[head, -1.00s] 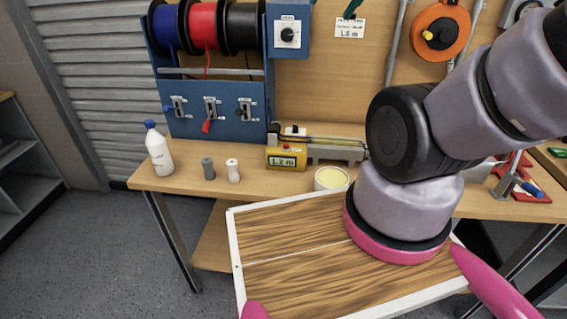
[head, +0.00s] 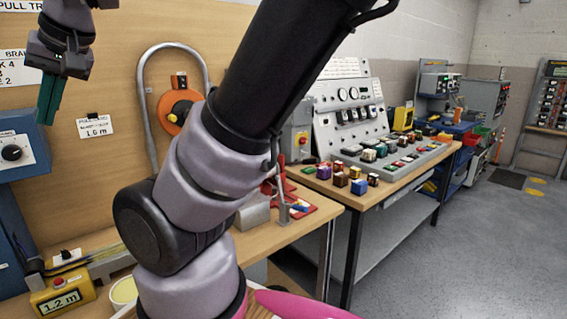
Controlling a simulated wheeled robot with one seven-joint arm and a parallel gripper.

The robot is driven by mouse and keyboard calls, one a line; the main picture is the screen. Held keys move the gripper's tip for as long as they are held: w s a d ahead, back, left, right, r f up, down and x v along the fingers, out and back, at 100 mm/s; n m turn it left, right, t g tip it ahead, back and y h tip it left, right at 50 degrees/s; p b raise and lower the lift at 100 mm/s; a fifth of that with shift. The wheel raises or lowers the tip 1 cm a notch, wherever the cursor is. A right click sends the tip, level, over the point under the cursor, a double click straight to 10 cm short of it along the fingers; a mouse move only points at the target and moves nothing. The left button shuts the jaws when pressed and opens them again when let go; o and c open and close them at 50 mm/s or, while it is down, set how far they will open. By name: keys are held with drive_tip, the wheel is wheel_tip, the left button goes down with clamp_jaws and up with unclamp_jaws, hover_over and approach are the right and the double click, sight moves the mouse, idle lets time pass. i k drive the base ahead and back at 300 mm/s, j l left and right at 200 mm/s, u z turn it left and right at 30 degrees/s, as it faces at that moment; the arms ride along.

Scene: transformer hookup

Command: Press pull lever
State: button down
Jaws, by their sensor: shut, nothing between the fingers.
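My gripper (head: 47,115) hangs at the upper left in the head view, its green fingers pointing down and shut with nothing between them. It is in front of the wooden back panel (head: 110,60), above the blue control box. I cannot pick out a pull lever for certain. A sign that begins "PULL TR" (head: 20,6) is cut off at the top left edge. A red tool with upright handles (head: 284,190) stands on the bench to the right, partly hidden by my arm, well away from my gripper.
A blue box with a dial (head: 12,152) is at the left edge. A yellow 1.2 m meter (head: 62,298) stands on the bench below. An orange reel (head: 178,110) hangs behind my arm. A sloped console (head: 350,115) and coloured blocks (head: 340,178) stand right.

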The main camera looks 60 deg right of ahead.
sight(317, 161)
drive_tip(key=z, duration=0.5)
drive_tip(key=l+z, duration=0.15)
drive_tip(key=z, duration=0.3)
drive_tip(key=l+z, duration=0.15)
drive_tip(key=z, duration=0.25)
